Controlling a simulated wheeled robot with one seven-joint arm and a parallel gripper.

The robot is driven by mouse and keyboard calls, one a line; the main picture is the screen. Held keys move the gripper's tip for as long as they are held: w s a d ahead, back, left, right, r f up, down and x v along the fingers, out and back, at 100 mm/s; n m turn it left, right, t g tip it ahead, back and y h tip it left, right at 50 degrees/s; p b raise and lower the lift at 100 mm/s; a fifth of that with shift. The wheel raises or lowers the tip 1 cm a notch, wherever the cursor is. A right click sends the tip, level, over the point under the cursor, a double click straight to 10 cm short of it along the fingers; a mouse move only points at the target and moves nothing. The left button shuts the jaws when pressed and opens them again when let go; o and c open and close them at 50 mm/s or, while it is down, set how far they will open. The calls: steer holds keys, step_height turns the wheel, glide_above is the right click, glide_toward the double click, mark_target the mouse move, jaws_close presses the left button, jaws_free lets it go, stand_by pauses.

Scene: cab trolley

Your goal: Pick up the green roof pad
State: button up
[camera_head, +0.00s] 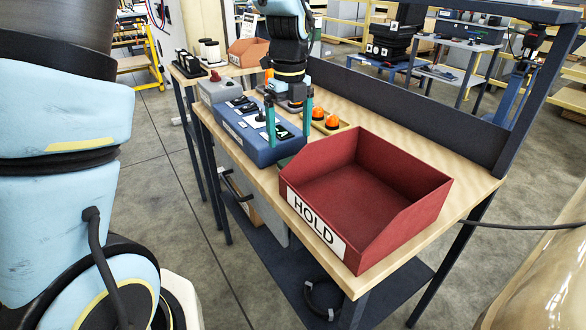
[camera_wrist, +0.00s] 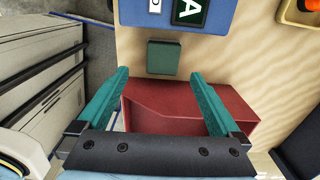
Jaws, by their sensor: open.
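The green roof pad (camera_wrist: 163,57) is a small dark green square on the wooden table in the wrist view, between a blue box (camera_wrist: 150,20) and a red bin (camera_wrist: 170,108). In the head view only a dark green bit of it (camera_head: 285,161) shows beside the blue box (camera_head: 262,150). My gripper (camera_wrist: 158,75) has teal fingers spread wide with nothing between them. In the wrist view the pad appears just beyond the fingertips, roughly centred between them. In the head view my gripper (camera_head: 288,140) hangs over the blue box's near right end.
The red bin (camera_head: 425,205) marked HOLD stands at the table's near end. A tray with orange domes (camera_head: 325,121) sits behind the blue box. A dark upright panel (camera_head: 400,110) edges the table's back. Bare wood (camera_wrist: 235,60) lies right of the pad.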

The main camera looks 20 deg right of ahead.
steer(key=shift+s+d+f+p, duration=0.15)
steer(key=shift+f+p, duration=0.4)
steer(key=shift+f, duration=1.4)
steer(key=shift+w+d+f+p, duration=0.1)
steer(key=shift+f+p, duration=0.45)
steer(key=shift+f, duration=1.4)
steer(key=c, duration=1.3)
